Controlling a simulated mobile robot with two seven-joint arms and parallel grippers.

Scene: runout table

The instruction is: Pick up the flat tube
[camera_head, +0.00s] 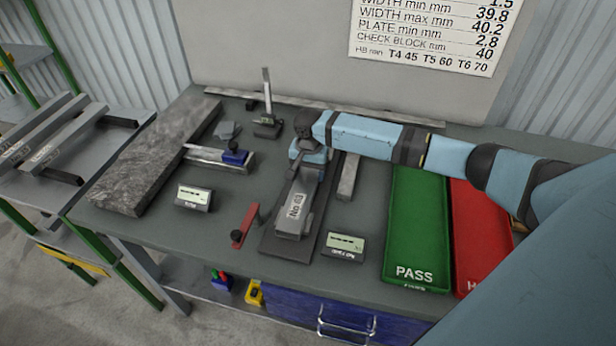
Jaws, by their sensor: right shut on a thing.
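The flat tube appears to be the light grey piece with a number label (297,208). It lies lengthwise over a dark mat (270,243) near the middle of the table. My right gripper (307,162) is at the far end of this piece, pointing down, and is shut on it. The fingertips are largely hidden by the gripper's own body, and I cannot tell whether the piece is clear of the mat. My left gripper is not in view.
A green PASS tray (418,225) and a red tray (478,235) are further right. Small displays (343,244) (194,198), a red-handled tool (245,225) and a stone slab (150,160) stand around. More bars lie on the left rack (60,190).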

